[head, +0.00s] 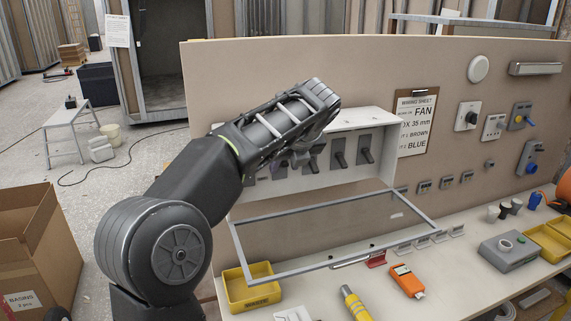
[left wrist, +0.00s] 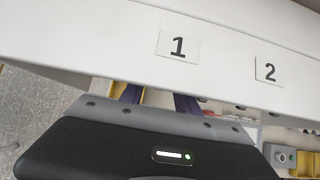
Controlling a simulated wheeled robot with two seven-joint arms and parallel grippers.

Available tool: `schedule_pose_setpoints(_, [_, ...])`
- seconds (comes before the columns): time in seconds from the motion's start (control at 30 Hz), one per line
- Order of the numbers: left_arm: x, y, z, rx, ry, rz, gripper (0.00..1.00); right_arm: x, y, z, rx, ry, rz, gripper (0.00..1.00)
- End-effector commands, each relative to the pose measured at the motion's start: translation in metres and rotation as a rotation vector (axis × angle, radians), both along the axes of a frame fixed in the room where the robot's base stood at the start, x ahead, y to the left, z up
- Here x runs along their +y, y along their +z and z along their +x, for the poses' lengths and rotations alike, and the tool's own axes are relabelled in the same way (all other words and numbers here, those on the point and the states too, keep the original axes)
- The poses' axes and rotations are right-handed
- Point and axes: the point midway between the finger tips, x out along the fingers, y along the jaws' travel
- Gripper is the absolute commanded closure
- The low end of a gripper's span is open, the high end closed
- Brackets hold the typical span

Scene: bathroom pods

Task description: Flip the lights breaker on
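The white breaker box (head: 363,119) is on the tan panel, with a row of dark breakers. Two breakers with black levers show clearly at its right, the inner one (head: 340,158) and the end one (head: 367,155). My left arm covers the breakers at the left. The box's glazed door (head: 320,235) hangs open below. My left gripper (head: 298,160) is at the left half of the box. In the left wrist view, its two purple fingers (left wrist: 158,98) reach under the box edge near label 1 (left wrist: 177,46), beside label 2 (left wrist: 270,72). Their tips are hidden. My right gripper is out of view.
A yellow bin (head: 250,290), a yellow-handled tool (head: 356,304) and an orange meter (head: 406,280) lie on the bench below the door. A clipboard (head: 415,122) and several switches and sockets are on the panel to the right.

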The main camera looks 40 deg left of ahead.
Motion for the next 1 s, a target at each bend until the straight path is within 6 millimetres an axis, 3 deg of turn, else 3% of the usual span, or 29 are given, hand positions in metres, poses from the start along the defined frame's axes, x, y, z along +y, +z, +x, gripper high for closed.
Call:
schedule_pose_setpoints(0.27, [-0.002,0.003,-0.001,-0.001,-0.001,0.000,0.62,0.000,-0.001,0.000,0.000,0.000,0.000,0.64])
schedule_pose_setpoints(0.47, [-0.014,0.020,-0.009,-0.004,-0.002,0.000,0.62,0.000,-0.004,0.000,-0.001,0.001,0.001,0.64])
schedule_pose_setpoints(0.6, [-0.029,0.042,-0.019,-0.005,-0.003,0.000,0.62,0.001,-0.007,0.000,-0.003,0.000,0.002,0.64])
schedule_pose_setpoints(1.0, [-0.040,0.059,-0.026,-0.001,-0.003,0.001,0.62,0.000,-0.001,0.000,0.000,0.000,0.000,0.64])
